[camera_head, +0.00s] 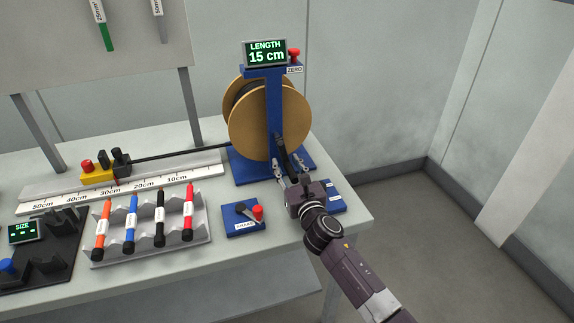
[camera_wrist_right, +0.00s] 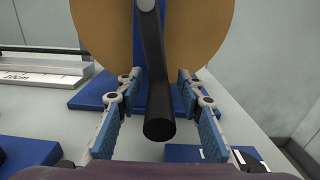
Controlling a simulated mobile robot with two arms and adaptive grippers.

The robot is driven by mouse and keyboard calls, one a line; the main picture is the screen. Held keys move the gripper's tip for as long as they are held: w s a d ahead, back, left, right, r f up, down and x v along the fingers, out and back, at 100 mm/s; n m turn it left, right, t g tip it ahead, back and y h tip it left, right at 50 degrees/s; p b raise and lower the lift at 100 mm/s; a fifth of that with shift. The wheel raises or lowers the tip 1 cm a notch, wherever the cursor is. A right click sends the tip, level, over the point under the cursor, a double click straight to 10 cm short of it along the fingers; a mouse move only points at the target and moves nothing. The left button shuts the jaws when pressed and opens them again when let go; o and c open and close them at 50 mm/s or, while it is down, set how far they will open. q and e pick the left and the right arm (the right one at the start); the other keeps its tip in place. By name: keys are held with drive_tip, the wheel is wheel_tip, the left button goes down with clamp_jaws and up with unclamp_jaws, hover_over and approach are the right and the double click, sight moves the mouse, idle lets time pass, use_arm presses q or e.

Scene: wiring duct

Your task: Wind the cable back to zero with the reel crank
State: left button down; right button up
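The reel (camera_head: 243,118) has tan discs on a blue stand at the table's right end. Its display (camera_head: 265,53) reads LENGTH 15 cm. The black crank (camera_head: 281,148) hangs downward on the reel's front; in the right wrist view its handle (camera_wrist_right: 159,105) points toward the camera. My right gripper (camera_head: 290,166) is open, with its blue-padded fingers on both sides of the handle and visible gaps to each. The black cable (camera_head: 180,147) runs left from the reel along the ruler to the yellow clamp block (camera_head: 98,177). My left gripper is not in view.
A red ZERO button (camera_head: 294,54) is beside the display. A blue switch box (camera_head: 243,219) with a red knob stands left of my right gripper. A grey rack (camera_head: 150,240) holds several coloured pens. The ruler (camera_head: 125,178) lies behind it. Open floor is to the right.

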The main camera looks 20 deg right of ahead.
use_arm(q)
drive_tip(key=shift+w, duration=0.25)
use_arm(e)
drive_tip(key=shift+w, duration=0.1)
clamp_jaws()
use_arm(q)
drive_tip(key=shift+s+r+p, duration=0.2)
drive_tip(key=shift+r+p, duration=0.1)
use_arm(e)
drive_tip(key=shift+d+r+n, duration=0.15)
drive_tip(key=shift+d+n, duration=0.2)
drive_tip(key=shift+n, duration=0.05)
